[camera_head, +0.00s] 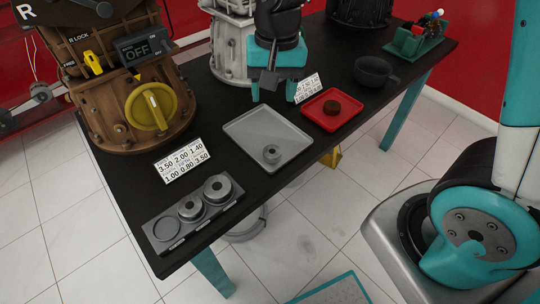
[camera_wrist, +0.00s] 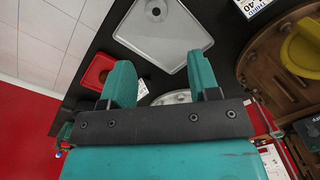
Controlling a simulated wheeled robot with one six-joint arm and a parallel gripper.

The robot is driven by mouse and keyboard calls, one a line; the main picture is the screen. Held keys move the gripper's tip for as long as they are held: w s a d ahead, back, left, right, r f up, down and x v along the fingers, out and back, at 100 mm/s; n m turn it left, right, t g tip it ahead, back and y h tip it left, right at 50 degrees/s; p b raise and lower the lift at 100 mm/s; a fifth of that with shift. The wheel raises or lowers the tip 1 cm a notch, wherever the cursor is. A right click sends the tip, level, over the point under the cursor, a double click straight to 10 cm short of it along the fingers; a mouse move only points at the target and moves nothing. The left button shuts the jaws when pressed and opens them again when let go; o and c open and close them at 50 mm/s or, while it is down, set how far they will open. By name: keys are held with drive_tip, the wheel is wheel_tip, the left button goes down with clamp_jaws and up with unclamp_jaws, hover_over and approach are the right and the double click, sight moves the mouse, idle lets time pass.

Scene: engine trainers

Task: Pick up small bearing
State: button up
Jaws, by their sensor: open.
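A small grey metal bearing (camera_head: 272,153) lies on the near part of the grey square tray (camera_head: 250,127). In the wrist view the bearing (camera_wrist: 155,10) shows at the top edge, on the grey tray (camera_wrist: 160,62). Two larger bearings (camera_head: 217,187) (camera_head: 190,207) sit in a grey holder (camera_head: 160,250) at the near left of the table, beside an empty round recess. My gripper (camera_head: 273,90) is open and empty, above the far side of the table beyond the tray. In the wrist view my gripper (camera_wrist: 160,85) has its two teal fingers wide apart, with no object between them.
A red tray (camera_head: 310,112) with a brown round part (camera_head: 332,107) lies right of the grey tray. A black cup (camera_head: 375,72) stands farther right. A brown engine housing (camera_head: 135,85) with a yellow knob stands at left. Number cards (camera_head: 184,160) lie on the black table (camera_head: 228,218).

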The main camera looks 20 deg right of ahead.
wheel_tip(320, 180, down, 3)
drive_tip(key=w+m, duration=0.2)
hover_over(272, 151)
drive_tip(key=shift+h, duration=0.3)
wheel_tip(272, 151, down, 11)
drive_tip(key=shift+w+d+r, duration=0.1)
drive_tip(key=shift+f, duration=2.85)
drive_tip(key=c, duration=0.7)
